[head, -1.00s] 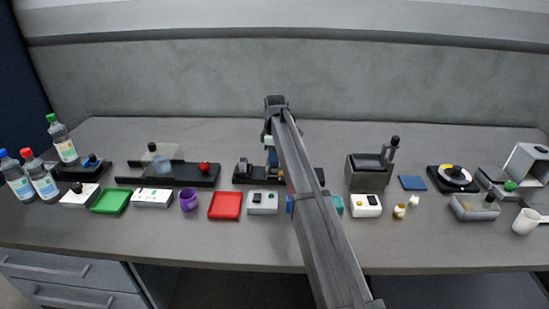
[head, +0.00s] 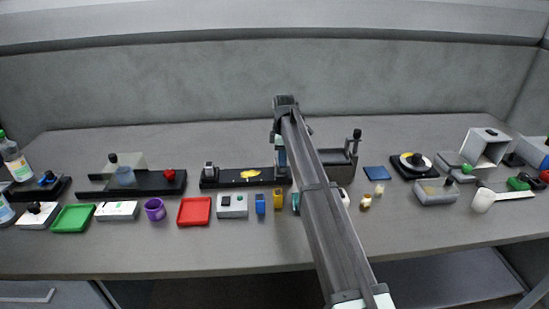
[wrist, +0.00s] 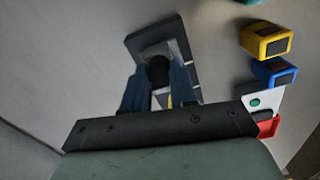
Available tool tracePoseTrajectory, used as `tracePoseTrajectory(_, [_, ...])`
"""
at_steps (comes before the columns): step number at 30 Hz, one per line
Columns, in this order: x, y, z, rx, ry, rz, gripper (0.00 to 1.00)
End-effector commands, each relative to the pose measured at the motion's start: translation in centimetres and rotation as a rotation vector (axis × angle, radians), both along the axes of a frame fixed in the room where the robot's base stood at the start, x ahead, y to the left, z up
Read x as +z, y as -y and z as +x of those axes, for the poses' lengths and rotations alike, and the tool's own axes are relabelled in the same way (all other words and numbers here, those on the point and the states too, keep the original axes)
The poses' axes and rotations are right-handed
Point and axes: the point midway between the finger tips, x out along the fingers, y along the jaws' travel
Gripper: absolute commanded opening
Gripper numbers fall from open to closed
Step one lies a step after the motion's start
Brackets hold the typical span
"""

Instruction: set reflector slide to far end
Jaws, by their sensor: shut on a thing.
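The long dark rail (head: 225,180) lies mid-table in the head view, with a small grey block at its left end and a yellow patch on its top. My gripper (head: 283,168) is low over the rail's right end, partly hidden by my arm. In the wrist view my gripper (wrist: 158,88) has its two blue fingers shut on a round black knob (wrist: 158,70). The knob looks like the handle of the reflector slide; the slide's body is mostly hidden. A dark end piece (wrist: 150,38) of the rail shows just beyond the knob.
In front of the rail stand a white button box (head: 232,205), a blue block (head: 260,204) and a yellow block (head: 278,199). A red tray (head: 194,211) is left of them. A grey open-topped device (head: 340,163) stands close right of my gripper. The table behind is clear.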

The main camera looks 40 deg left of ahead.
Motion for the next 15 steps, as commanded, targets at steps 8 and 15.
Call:
tracePoseTrajectory(8, [0.00, 0.46, 0.41, -0.004, 0.004, -0.004, 0.00])
tracePoseTrajectory(15, [0.00, 0.40, 0.36, -0.003, 0.004, -0.004, 0.44])
